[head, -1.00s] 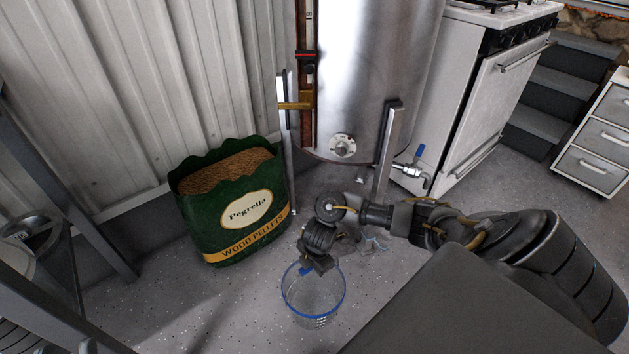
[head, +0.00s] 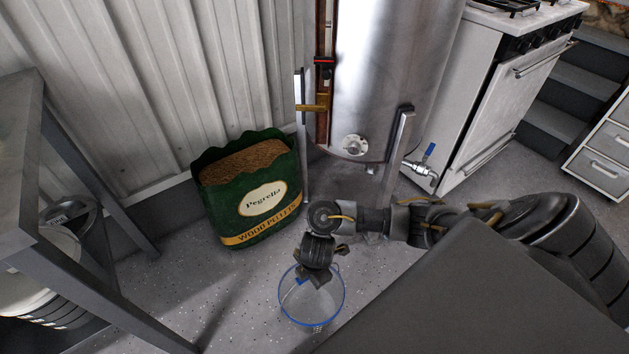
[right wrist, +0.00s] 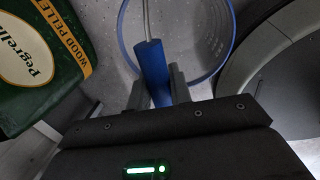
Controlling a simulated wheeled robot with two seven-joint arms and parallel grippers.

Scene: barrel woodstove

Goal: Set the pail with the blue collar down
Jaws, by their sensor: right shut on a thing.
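The pail with the blue collar (head: 318,314) is a see-through pail with a blue rim, at the lower middle of the head view. Its blue rim also shows at the top of the right wrist view (right wrist: 236,48). My right gripper (head: 314,275) is over the pail's far side. In the right wrist view my right gripper (right wrist: 158,90) is shut on the blue grip (right wrist: 151,66) of the pail's handle. I cannot tell whether the pail's bottom touches the floor. My left gripper is not in view.
A green wood pellet bag (head: 250,198) stands left of and behind the pail. A grey metal table (head: 70,135) is at the left. A steel barrel (head: 385,80) on legs and a white stove (head: 500,90) stand behind. Speckled floor (head: 225,290) is clear between table and pail.

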